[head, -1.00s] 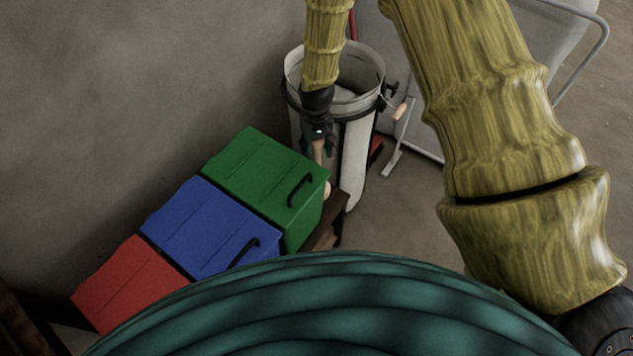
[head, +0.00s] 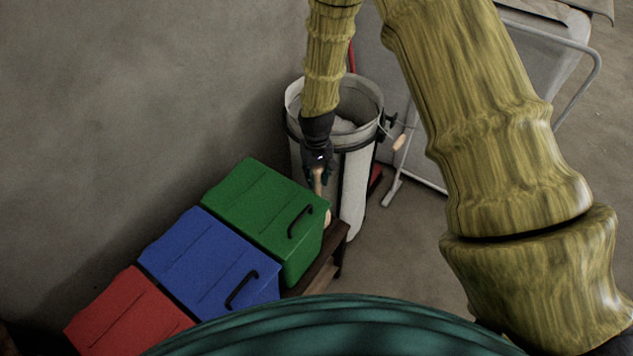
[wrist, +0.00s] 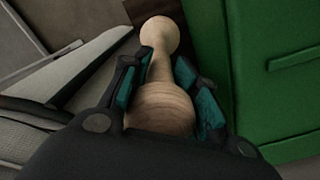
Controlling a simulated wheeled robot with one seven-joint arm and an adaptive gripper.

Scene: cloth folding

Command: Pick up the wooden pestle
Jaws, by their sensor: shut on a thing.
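The wooden pestle (wrist: 160,85) is pale, with a round knob at one end and a wider bulb at the other. In the wrist view my gripper (wrist: 160,72) has its two teal-padded fingers on either side of the pestle's neck and is shut on it. In the head view the pestle (head: 319,182) shows as a small pale shape below my gripper (head: 318,172), beside the right edge of the green box. The pestle's wide end is partly hidden by my gripper in the wrist view.
A green box (head: 258,205), a blue box (head: 205,252) and a red box (head: 125,318) stand in a row on a dark wooden stand (head: 322,258). A white bin (head: 353,195) stands just behind my gripper. A grey metal-framed panel (head: 535,60) is at the right.

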